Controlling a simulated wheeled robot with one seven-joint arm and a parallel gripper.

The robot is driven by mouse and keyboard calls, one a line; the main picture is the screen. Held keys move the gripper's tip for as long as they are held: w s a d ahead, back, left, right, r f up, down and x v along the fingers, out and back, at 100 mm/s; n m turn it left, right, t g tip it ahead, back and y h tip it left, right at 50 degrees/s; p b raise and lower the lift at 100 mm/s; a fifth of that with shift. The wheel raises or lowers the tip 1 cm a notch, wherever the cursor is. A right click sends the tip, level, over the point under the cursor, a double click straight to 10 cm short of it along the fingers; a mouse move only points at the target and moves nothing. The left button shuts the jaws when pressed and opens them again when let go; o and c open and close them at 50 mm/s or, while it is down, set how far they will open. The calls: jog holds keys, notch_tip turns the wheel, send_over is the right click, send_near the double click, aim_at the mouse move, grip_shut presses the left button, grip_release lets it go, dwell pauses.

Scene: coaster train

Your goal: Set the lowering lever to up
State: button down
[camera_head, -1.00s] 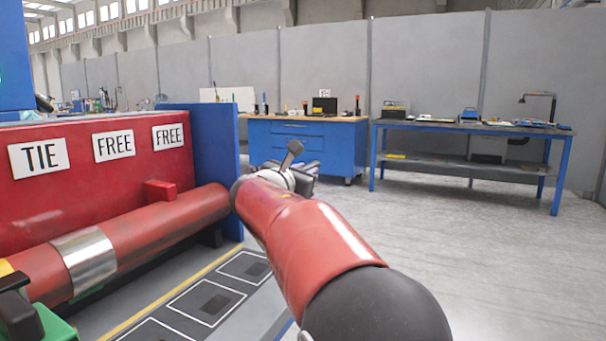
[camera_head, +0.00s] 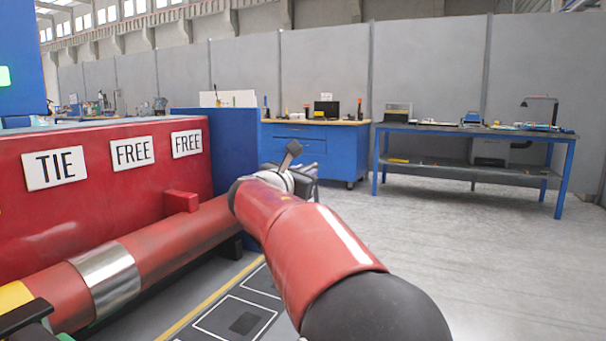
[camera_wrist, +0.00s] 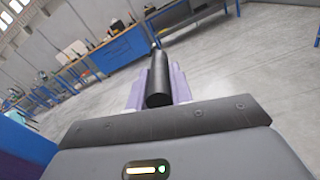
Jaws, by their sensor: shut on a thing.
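My gripper (camera_head: 306,180) shows small in the head view at the far end of my red arm, partly hidden by it. In the wrist view my gripper (camera_wrist: 158,78) has its purple fingers shut on a black cylindrical rod (camera_wrist: 158,82). The rod points away from the palm. No mount or pivot shows at its far end, so I cannot tell whether it is the lowering lever. No thing in view is labelled as that lever. A black bar-shaped part (camera_head: 24,318) shows at the lower left of the head view, cut off by the frame.
A red housing (camera_head: 60,215) with TIE and FREE plates, a red tube (camera_head: 175,240) and a blue end panel (camera_head: 228,150) stand on the left. A blue cabinet (camera_head: 335,150) and blue workbench (camera_head: 470,131) stand behind. The floor (camera_head: 480,260) at right is clear.

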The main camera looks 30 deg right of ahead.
jog(key=c, duration=1.3)
grip_release()
jog(key=shift+o, duration=0.2)
jog(key=b+v, duration=0.1)
jog(key=v, duration=0.6)
jog(key=shift+s+a, duration=0.25)
jog(key=shift+a, duration=0.1)
